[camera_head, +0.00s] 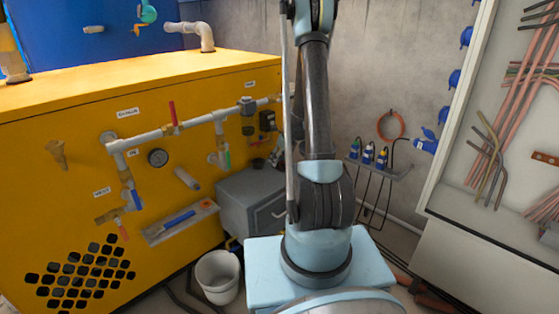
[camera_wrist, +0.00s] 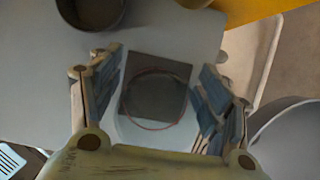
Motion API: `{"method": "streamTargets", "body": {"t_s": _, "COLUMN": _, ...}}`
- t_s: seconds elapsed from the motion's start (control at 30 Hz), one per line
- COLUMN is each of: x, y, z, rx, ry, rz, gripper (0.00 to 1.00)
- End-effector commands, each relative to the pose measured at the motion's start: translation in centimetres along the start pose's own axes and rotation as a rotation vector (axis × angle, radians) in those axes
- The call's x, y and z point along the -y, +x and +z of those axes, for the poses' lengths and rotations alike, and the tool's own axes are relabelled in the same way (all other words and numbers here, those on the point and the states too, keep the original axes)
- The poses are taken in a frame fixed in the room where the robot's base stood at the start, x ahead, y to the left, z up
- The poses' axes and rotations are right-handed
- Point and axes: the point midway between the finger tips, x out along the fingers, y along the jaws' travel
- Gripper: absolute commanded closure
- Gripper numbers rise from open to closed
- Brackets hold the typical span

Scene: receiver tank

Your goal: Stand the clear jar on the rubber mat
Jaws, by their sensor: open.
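In the wrist view my gripper (camera_wrist: 160,66) is open, with one finger on each side of a clear jar (camera_wrist: 140,127). The jar is seen from above as a thin reddish ring and a pale see-through outline. The dark square rubber mat (camera_wrist: 156,61) shows through and around the ring, between the fingers. The ring lies over the mat's near part and reaches past its near edge. From this angle I cannot tell whether the jar's base touches the mat. In the head view my arm hides the jar and mat.
A dark round pot (camera_wrist: 92,10) stands on the grey cabinet top (camera_wrist: 40,60), beyond my left finger. The grey cabinet (camera_head: 245,205) stands against the yellow machine (camera_head: 60,150). A white bucket (camera_head: 218,277) is on the floor in front. A small bottle shelf (camera_head: 378,168) is on the wall.

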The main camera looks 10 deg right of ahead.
Motion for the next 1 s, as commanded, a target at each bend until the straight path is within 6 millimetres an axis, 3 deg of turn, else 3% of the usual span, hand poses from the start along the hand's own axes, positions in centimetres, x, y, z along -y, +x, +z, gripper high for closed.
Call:
{"method": "streamTargets", "body": {"t_s": 0.27, "x": 0.0, "y": -1.5, "z": 0.0, "rx": 0.000, "ry": 0.001, "rz": 0.000, "gripper": 0.30}}
{"method": "streamTargets", "body": {"t_s": 1.0, "x": 0.0, "y": -10.7, "z": 0.0, "rx": 0.000, "ry": 0.001, "rz": -0.001, "gripper": 0.30}}
